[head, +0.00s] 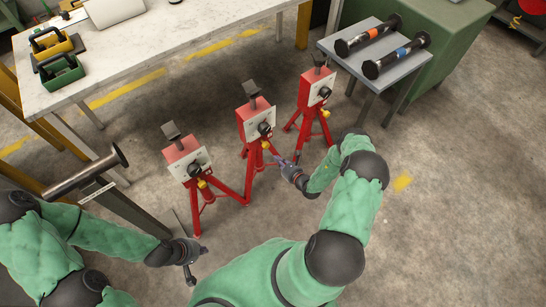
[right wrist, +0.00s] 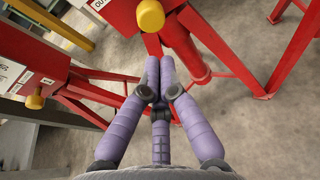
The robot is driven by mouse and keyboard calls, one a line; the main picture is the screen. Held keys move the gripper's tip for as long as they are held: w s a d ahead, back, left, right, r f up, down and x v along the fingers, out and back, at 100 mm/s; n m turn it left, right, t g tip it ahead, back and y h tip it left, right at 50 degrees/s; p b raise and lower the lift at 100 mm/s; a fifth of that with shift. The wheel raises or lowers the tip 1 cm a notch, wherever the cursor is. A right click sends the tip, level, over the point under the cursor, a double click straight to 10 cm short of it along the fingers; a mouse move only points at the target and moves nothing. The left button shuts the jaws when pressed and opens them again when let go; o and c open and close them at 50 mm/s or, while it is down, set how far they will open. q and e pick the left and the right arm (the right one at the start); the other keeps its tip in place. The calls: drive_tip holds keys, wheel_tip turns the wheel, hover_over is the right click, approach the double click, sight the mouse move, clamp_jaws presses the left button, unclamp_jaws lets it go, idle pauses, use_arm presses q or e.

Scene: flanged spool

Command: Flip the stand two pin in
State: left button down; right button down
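Three red tripod stands with grey heads stand in a row. Each has a pale front panel with a black knob and a yellow pin knob below it. The middle stand (head: 254,122) has its yellow knob (head: 265,144) just above my right gripper (head: 274,157). In the right wrist view the purple fingers of my right gripper (right wrist: 160,68) are together with nothing visible between them. A yellow knob (right wrist: 150,15) is beyond the fingertips, apart from them. My left gripper (head: 190,275) is low at left, away from the stands; its finger opening is unclear.
The left stand (head: 185,160) and right stand (head: 316,90) flank the middle one, legs spread. A dark spool (head: 85,174) lies on a support at left. A grey table (head: 375,65) holds two more spools. A workbench (head: 190,35) runs behind. Floor at right is clear.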

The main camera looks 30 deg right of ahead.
drive_tip(key=p+v, duration=0.2)
drive_tip(key=v, duration=0.6)
drive_tip(key=shift+d, duration=0.3)
drive_tip(key=shift+w, duration=0.1)
